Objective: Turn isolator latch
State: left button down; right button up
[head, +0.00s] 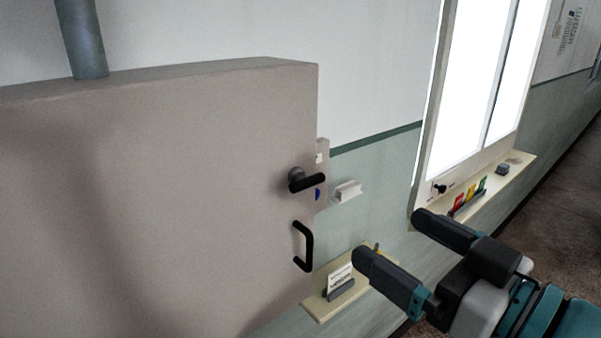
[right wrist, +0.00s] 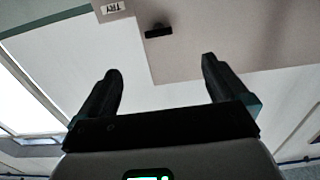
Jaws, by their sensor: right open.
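The isolator latch (head: 306,181) is a black lever on a round boss near the right edge of a large grey-beige cabinet door (head: 200,180). The lever points right, roughly level. A small blue mark (head: 317,194) shows just below it. My right gripper (head: 389,236) is open and empty, to the right of and below the latch, apart from it. In the right wrist view its two fingers (right wrist: 160,68) are spread with nothing between them. A small dark part (right wrist: 158,31) on the cabinet shows beyond the fingers; I cannot tell which part it is. My left gripper is out of view.
A black pull handle (head: 304,246) sits below the latch. A white fitting (head: 348,191) is on the wall to the right. A small shelf (head: 320,306) holds a card in a stand. A window sill (head: 515,163) bears coloured cards. A pipe (head: 82,40) rises above the cabinet.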

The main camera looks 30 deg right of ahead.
jog(key=w+d+f+b, duration=0.1)
jog(key=w+b, duration=0.1)
jog(key=b, duration=0.8)
send_near(311, 185)
jog(key=w, duration=0.6)
jog(key=w+a, duration=0.1)
jog(key=w, duration=0.1)
jog(key=shift+r+p, duration=0.1)
jog(key=shift+p, duration=0.3)
jog(key=shift+w+d, duration=0.35)
jog(key=shift+w, duration=0.35)
jog(key=shift+s+a, duration=0.15)
jog(key=shift+a, duration=0.15)
jog(key=shift+d, duration=0.15)
jog(key=c, duration=1)
